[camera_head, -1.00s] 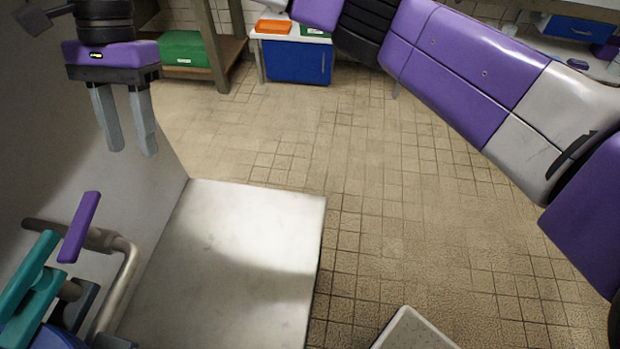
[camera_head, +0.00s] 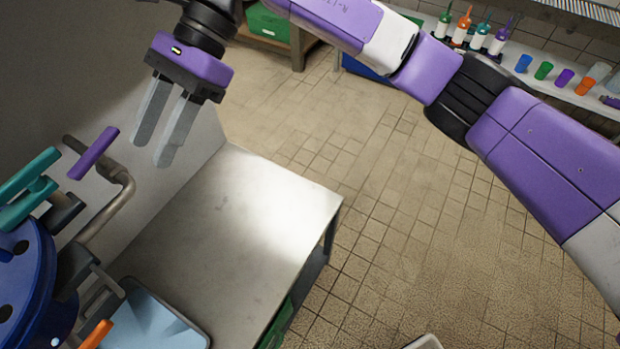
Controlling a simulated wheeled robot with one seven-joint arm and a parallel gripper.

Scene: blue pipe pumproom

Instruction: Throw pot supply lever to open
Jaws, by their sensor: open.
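A purple lever handle (camera_head: 93,153) is mounted on a grey pipe (camera_head: 120,190) at the left, by the back panel. Teal lever handles (camera_head: 28,187) are left of it, above a round blue flanged body (camera_head: 28,285) cut off by the picture edge. No label shows, so I cannot tell which is the pot supply lever. My gripper (camera_head: 152,153) is open and empty, its two grey fingers pointing down. In the picture it is just right of the purple handle and apart from it; their depth difference is unclear.
A pale metal bench (camera_head: 245,215) has clear space below my gripper. A light-blue tray (camera_head: 150,322) and an orange handle (camera_head: 97,335) are at lower left. A shelf with bottles (camera_head: 460,25) and coloured cups (camera_head: 543,70) stands at the back right. The tiled floor is open.

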